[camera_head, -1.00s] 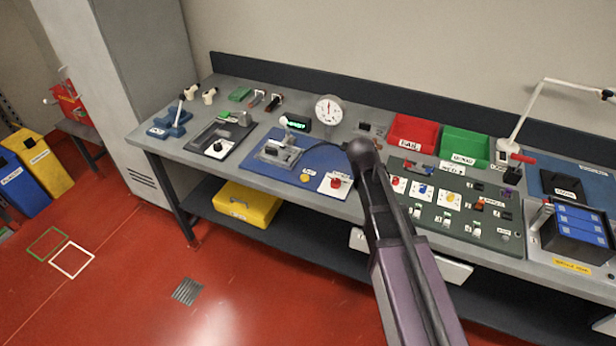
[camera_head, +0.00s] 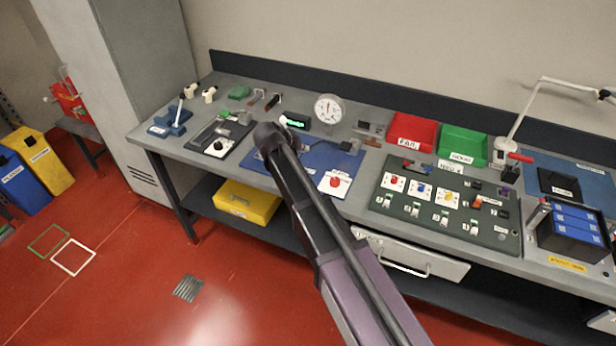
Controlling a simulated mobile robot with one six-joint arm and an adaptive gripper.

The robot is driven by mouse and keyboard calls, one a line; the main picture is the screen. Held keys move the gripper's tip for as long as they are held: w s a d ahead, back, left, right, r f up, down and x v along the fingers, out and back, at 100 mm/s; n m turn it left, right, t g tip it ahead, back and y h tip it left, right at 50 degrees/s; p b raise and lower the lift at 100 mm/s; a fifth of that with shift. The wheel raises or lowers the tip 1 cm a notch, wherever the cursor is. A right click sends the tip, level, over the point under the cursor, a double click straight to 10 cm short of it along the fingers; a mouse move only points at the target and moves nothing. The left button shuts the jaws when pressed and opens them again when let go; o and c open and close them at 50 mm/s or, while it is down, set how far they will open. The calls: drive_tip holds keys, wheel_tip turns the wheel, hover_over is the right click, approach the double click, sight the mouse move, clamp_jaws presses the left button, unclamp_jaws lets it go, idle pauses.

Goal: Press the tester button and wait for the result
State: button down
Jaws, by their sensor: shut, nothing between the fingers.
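The tester sits on a blue mat (camera_head: 318,158) on the bench. Its small display (camera_head: 297,124) is lit with green characters too small to read. A red button on a white plate (camera_head: 335,183) is at the mat's front right corner, uncovered. A round dial gauge (camera_head: 328,109) stands behind the mat. My arm rises from the bottom and its dark rounded joint lies in front of the mat's left part. It hides the metal fixture and the yellow button there. I cannot make out my gripper; nothing of its fingers shows clearly.
A green switch panel (camera_head: 398,205) lies to the right, with a red bin (camera_head: 412,132) and a green bin (camera_head: 463,146) behind it. A battery pack (camera_head: 575,228) is at far right. A black tray with a white dial plate (camera_head: 219,147) lies left of my arm.

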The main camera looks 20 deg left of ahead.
drive_tip(key=shift+f, duration=0.15)
wheel_tip(320, 180, down, 8)
drive_tip(key=b, duration=0.8)
drive_tip(key=shift+f+b, duration=0.25)
drive_tip(key=shift+b, duration=0.15)
drive_tip(key=shift+f+b, duration=0.95)
idle(2.5)
drive_tip(key=shift+r, duration=0.2)
drive_tip(key=shift+r+p, duration=0.8)
drive_tip(key=shift+p, duration=0.15)
drive_tip(key=shift+r+p, duration=2.5)
drive_tip(key=shift+p, duration=0.05)
